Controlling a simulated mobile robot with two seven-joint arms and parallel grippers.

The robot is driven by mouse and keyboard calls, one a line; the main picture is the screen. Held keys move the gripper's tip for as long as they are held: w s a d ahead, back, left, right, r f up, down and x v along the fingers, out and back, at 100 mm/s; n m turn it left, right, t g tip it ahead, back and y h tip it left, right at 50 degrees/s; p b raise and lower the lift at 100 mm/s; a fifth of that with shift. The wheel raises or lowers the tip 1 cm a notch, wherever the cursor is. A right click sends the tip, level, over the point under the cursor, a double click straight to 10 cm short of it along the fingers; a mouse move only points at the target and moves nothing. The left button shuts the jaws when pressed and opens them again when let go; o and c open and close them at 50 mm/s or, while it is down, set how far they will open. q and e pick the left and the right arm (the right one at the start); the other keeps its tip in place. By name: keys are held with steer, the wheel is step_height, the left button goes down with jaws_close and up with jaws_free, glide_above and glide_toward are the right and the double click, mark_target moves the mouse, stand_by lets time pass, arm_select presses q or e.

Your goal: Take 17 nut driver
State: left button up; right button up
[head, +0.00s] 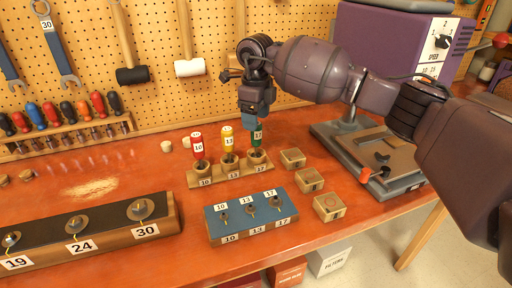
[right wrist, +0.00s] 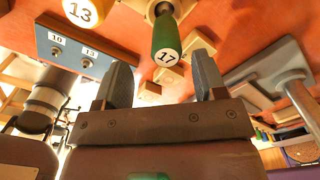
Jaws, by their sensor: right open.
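The green nut driver 17 (head: 257,138) stands upright in the right-hand hole of a small wooden stand (head: 220,174), in the place labelled 17. My right gripper (head: 257,112) is directly above it, pointing down, and hides its top. In the right wrist view the green handle with its 17 label (right wrist: 166,42) shows beyond and between the tips of my open right gripper (right wrist: 162,75), which holds nothing. The yellow driver 13 (head: 228,140) and red driver 10 (head: 198,146) stand in the same stand to the left. My left gripper is not in view.
A blue-topped block (head: 250,218) labelled 10, 13, 17 lies in front of the stand. Small wooden blocks (head: 310,180) sit to its right, near a grey vise (head: 375,160). A long block (head: 100,237) labelled 19, 24, 30 lies front left. The pegboard (head: 150,70) rises behind.

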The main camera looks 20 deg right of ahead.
steer(key=shift+w+d+f, duration=0.1)
steer(key=shift+w+f, duration=0.1)
steer(key=shift+f, duration=1.15)
steer(key=shift+w+d+f, duration=0.1)
steer(key=shift+w+f, duration=0.05)
steer(key=shift+f, duration=1.2)
jaws_close()
steer(key=shift+r, duration=0.2)
step_height(320, 180, up, 20)
steer(key=shift+f, duration=0.15)
steer(key=c, duration=0.7)
jaws_free()
jaws_close()
